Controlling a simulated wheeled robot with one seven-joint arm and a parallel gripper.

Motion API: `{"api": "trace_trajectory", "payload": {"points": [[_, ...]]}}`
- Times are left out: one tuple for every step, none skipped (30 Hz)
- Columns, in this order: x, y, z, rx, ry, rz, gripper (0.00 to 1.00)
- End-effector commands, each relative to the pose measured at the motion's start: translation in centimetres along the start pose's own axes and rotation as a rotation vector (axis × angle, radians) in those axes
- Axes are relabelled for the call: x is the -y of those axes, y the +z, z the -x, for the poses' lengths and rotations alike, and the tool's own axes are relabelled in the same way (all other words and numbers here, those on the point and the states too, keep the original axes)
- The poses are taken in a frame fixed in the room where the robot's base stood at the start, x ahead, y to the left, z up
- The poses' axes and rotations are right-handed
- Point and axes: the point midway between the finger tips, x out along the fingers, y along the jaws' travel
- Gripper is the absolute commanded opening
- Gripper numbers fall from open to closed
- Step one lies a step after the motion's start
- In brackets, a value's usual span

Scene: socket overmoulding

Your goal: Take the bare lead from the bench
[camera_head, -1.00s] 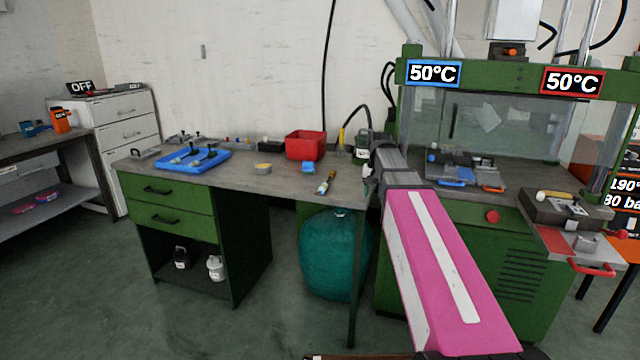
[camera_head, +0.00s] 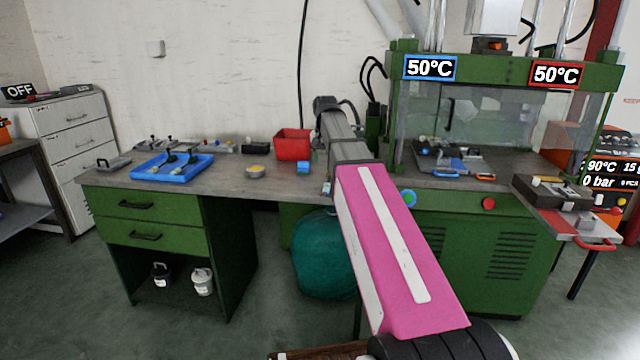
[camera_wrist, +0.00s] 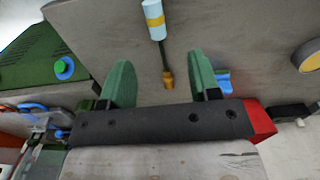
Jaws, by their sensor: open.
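A blue tray (camera_head: 172,167) on the left of the bench (camera_head: 225,180) holds a few dark, thin items. They may be leads, but they are too small to tell, and I cannot pick out the bare lead for sure. My gripper (camera_wrist: 159,78) is open in the wrist view, with two green fingers spread apart over the grey bench top. Nothing is held between them. In the head view my arm hides the gripper.
A red bin (camera_head: 292,145), a blue block (camera_head: 303,168) and a round yellow-topped tin (camera_head: 256,171) stand on the bench. The green press (camera_head: 480,235) is at the right.

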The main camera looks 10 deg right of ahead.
Motion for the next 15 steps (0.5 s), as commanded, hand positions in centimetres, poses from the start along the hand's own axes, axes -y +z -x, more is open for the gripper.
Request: {"api": "trace_trajectory", "payload": {"points": [[0.0, 0.1, -0.5, 0.001, 0.0, 0.0, 0.57], [0.0, 0.1, -0.8, 0.002, 0.001, 0.0, 0.57], [-0.1, 0.1, -1.2, 0.002, 0.001, 0.0, 0.57], [-0.1, 0.1, -1.6, 0.002, 0.001, 0.0, 0.57], [-0.1, 0.1, -2.0, 0.002, 0.001, 0.0, 0.57], [-0.1, 0.1, -2.6, 0.002, 0.0, 0.0, 0.57], [-0.1, 0.1, -3.1, 0.002, 0.001, 0.0, 0.57], [-0.1, 0.1, -3.5, 0.002, 0.001, 0.0, 0.57], [-0.1, 0.1, -4.0, 0.002, 0.001, 0.0, 0.57], [-0.1, 0.1, -4.4, 0.002, 0.0, 0.0, 0.57], [-0.1, 0.1, -4.7, 0.001, 0.0, 0.0, 0.57], [-0.1, 0.0, -5.0, 0.001, 0.0, 0.0, 0.57], [-0.1, 0.0, -5.2, 0.001, 0.0, 0.0, 0.57], [-0.1, 0.0, -5.3, 0.001, 0.0, 0.0, 0.57], [-0.1, 0.0, -5.4, 0.001, 0.0, 0.0, 0.57]]}}
